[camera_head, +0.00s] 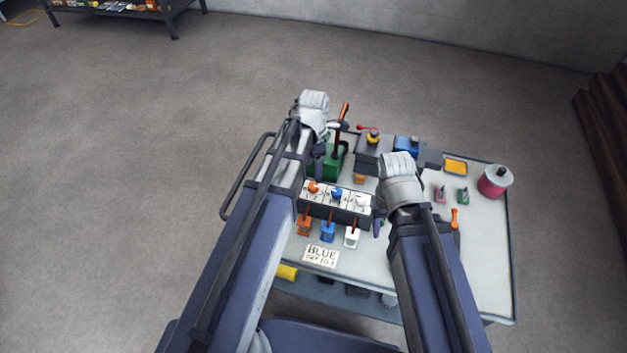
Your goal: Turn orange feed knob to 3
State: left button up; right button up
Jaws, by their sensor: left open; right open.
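The orange feed knob (313,187) sits at the left end of a white-topped panel (324,198) on the table. A blue knob (337,193) and a white knob (361,201) follow to its right. The orange knob's setting is too small to read. My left gripper (319,163) is open and empty, just beyond the orange knob and apart from it. My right gripper (378,222) is open beside the panel's right end; its fingers are partly hidden by my wrist.
Orange, blue and white levers (328,231) stand in front of the panel. A card (321,256) reading "BLUE" lies nearer. A green lever block (332,165) stands behind my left gripper. A pink cylinder (493,182) stands at the right; the table's right front is clear.

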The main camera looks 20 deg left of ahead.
aim_at(313, 185)
pick_arm(q)
jog(key=m, duration=0.7)
jog(key=shift+m, duration=0.4)
jog(key=m, duration=1.9)
jog(key=shift+f, duration=0.15)
notch_tip(313, 185, down, 8)
jog(key=b, duration=0.7)
jog(key=shift+r+b, duration=0.2)
jog(key=shift+b, duration=0.2)
jog(key=shift+r, duration=0.1)
grip_shut()
